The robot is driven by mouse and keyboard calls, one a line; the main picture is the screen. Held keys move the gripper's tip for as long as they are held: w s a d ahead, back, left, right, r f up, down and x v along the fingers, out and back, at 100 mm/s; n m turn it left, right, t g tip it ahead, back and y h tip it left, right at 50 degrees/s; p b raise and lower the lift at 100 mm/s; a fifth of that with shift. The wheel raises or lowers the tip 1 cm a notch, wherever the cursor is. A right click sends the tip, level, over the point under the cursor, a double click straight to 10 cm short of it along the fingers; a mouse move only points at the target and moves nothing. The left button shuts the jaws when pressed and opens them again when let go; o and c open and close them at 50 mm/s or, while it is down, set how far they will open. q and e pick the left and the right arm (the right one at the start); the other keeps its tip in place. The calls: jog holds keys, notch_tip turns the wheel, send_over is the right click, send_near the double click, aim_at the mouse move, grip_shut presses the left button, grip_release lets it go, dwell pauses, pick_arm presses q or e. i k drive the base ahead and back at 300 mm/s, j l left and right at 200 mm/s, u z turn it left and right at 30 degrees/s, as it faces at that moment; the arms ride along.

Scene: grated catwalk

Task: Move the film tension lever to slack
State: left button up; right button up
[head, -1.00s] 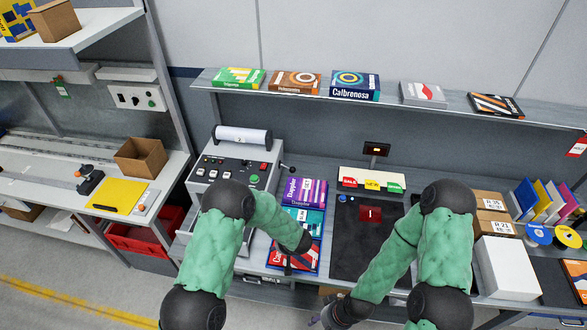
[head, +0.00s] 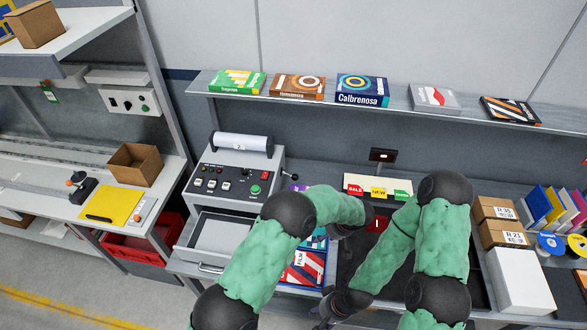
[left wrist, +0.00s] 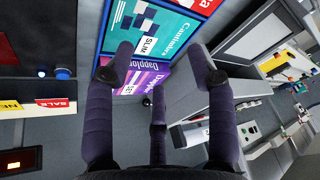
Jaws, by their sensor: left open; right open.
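The grey machine (head: 228,178) with a white roll on top stands left of centre in the head view. A small lever with a dark knob (head: 290,175) sticks out from its right side; I take this as the film tension lever, but its label is unreadable. My left gripper (head: 352,222) is right of and nearer than the lever, apart from it, and its fingers are mostly hidden by the arm. In the left wrist view its fingers (left wrist: 165,68) are spread and empty above colourful boxes (left wrist: 160,35). My right gripper (head: 328,308) is low, near the bench's front edge, partly hidden.
A drawer-like tray (head: 222,236) sits below the machine's panel. A striped box (head: 303,268) lies beside it. Sale and new signs (head: 378,192) stand behind my left gripper. A shelf of boxes (head: 300,101) runs above. Brown cartons (head: 497,232) are at right.

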aim_at(295, 177)
jog(key=i+j, duration=0.15)
jog(key=i, duration=0.4)
jog(key=i+j, duration=0.2)
jog(key=i, duration=0.4)
